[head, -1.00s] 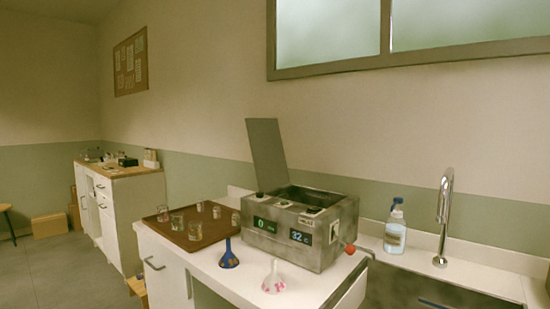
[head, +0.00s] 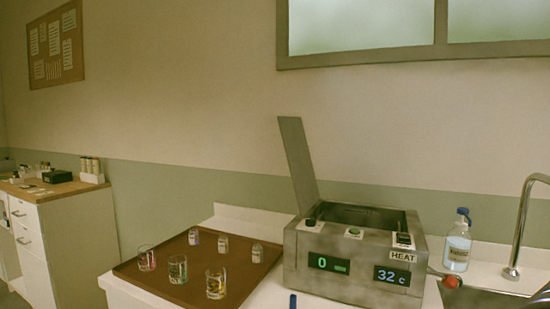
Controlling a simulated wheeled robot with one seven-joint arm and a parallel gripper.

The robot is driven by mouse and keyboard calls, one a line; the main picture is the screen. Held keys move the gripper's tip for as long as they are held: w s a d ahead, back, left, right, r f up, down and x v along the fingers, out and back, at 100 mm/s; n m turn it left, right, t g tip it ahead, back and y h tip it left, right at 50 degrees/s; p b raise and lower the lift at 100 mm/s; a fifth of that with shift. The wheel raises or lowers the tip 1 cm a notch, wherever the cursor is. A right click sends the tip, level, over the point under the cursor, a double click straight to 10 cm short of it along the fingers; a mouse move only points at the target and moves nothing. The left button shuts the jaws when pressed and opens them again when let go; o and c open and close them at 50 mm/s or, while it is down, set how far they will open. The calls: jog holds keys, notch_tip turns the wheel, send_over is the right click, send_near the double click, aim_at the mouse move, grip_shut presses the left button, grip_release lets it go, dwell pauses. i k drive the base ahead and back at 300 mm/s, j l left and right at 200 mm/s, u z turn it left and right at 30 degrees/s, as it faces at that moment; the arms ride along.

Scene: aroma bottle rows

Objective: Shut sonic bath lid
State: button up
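The sonic bath (head: 355,255) is a grey metal box on the white counter, right of centre in the head view. Its front displays read 0 and 32 c, beside a HEAT label. Its lid (head: 297,165) is a flat grey panel standing up, tilted slightly, at the left end of the box. The basin opening (head: 365,214) is uncovered and dark inside. My gripper is not in view.
A brown tray (head: 126,270) with several small glasses and vials stands left of the bath. A soap bottle (head: 457,245), a tap (head: 521,225) and a sink are at right. A blue tip (head: 293,300) shows in front. A cabinet (head: 65,235) stands far left.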

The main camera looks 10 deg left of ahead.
aim_at(291, 129)
jog(key=j+z, duration=0.35)
jog(key=j, duration=2.2)
